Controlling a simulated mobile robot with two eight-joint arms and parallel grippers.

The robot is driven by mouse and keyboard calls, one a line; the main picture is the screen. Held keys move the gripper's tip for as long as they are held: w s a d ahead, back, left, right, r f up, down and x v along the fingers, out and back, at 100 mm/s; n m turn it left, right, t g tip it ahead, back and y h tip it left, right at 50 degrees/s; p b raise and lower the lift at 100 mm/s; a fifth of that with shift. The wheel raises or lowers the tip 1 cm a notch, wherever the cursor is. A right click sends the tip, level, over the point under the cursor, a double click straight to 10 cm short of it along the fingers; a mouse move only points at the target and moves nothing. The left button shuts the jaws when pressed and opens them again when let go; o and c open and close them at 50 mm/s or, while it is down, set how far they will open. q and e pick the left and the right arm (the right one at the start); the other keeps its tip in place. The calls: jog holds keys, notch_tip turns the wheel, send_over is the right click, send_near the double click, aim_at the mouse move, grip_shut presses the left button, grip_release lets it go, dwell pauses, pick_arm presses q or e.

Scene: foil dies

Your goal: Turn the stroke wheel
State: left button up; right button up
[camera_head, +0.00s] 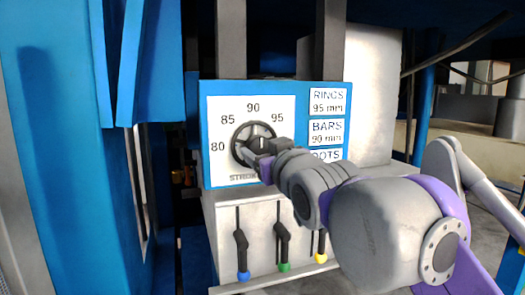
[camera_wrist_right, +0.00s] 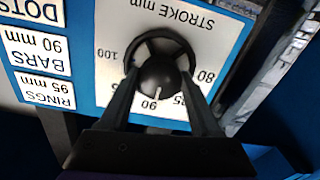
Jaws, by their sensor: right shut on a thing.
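The stroke wheel (camera_head: 238,136), a dark round handwheel with spokes and a hub, sits on a white dial plate (camera_head: 222,170) marked 80, 85, 90 and 95 in the head view. My right gripper (camera_head: 258,146) is at the wheel and covers its lower right part. In the right wrist view the dial is upside down, and the two fingers of my right gripper (camera_wrist_right: 160,88) are shut on the wheel (camera_wrist_right: 157,40), one on each side. A white pointer line on the hub (camera_wrist_right: 157,76) points at about 90. My left gripper is not in view.
A label column (camera_head: 327,101) reads RINGS 95 mm, BARS 90 mm and DOTS, its value hidden by my right arm. Below are levers with blue (camera_head: 243,275), green (camera_head: 284,267) and yellow tips (camera_head: 321,257). A blue machine post (camera_head: 60,150) stands at left.

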jog(key=c, duration=0.5)
jog(key=shift+m, duration=0.3)
jog(key=m, duration=0.3)
jog(key=shift+m, duration=2.5)
jog(key=o, duration=1.4)
